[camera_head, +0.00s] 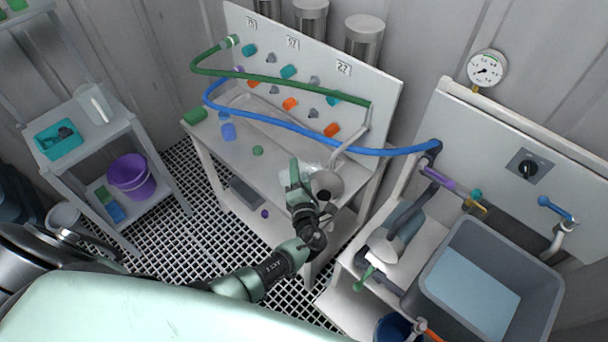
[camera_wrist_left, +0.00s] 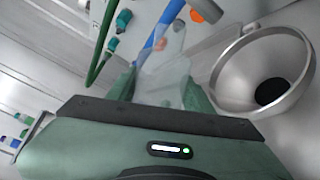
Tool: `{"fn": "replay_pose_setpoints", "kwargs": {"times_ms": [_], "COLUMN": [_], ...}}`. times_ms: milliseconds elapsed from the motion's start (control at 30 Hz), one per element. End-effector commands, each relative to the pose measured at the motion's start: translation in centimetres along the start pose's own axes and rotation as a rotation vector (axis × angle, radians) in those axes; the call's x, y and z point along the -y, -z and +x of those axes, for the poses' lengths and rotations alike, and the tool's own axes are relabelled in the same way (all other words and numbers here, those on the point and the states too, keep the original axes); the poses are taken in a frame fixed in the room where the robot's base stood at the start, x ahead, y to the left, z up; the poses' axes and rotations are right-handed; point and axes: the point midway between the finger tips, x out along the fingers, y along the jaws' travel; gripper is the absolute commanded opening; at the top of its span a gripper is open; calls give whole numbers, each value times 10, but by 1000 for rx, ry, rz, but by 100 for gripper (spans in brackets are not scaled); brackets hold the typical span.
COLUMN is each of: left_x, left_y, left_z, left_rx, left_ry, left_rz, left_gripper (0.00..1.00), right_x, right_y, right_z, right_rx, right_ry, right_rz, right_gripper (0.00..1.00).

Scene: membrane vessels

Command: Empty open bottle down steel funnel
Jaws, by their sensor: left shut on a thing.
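A clear, see-through bottle (camera_wrist_left: 165,75) is between the fingers of my left gripper (camera_head: 300,172), which is shut on it. In the wrist view its narrow end points up the picture, away from the palm; its tilt and contents I cannot tell. The steel funnel (camera_wrist_left: 228,85) stands just right of the bottle in the wrist view, apart from it, with its dark hole showing. In the head view the funnel (camera_head: 331,181) is beside the gripper, partly hidden by it. My right gripper is not in view.
A green hose (camera_head: 300,88) and a blue hose (camera_head: 300,130) cross the bench panel behind the gripper. A blue cup (camera_head: 229,132) and green pieces stand left on the bench (camera_head: 215,155). A grey sink (camera_head: 538,290) is at right, a purple bucket (camera_head: 132,180) on the left shelf.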

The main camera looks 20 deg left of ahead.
Motion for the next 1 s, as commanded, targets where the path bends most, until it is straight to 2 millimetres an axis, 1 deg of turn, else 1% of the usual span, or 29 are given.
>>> {"fn": "replay_pose_setpoints", "kwargs": {"times_ms": [33,100,267,367,467,600,733,800,867,1000], "left_x": [8,8,5,1,-5,-14,-22,-26,-29,-32], "left_y": [6,8,4,-5,-18,-38,-54,-61,-64,-66], "left_z": [1,1,1,0,0,-2,-3,-3,-3,-4], "left_rx": [9,15,24,39,61,90,115,122,126,127], "left_ry": [-1,-1,-1,-1,-1,-1,-1,-1,0,0], "left_rz": [-59,-125,-202,-328,-514,-778,-996,-1075,-1114,-1130], "left_gripper": [3,3,3,3,3,3,3,3,3,3], "right_x": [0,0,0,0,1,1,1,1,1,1], "right_y": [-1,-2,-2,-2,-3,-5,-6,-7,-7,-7], "right_z": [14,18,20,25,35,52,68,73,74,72], "right_rx": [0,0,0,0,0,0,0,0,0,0], "right_ry": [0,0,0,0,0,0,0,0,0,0], "right_rz": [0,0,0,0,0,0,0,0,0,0], "right_gripper": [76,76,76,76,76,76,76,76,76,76]}}
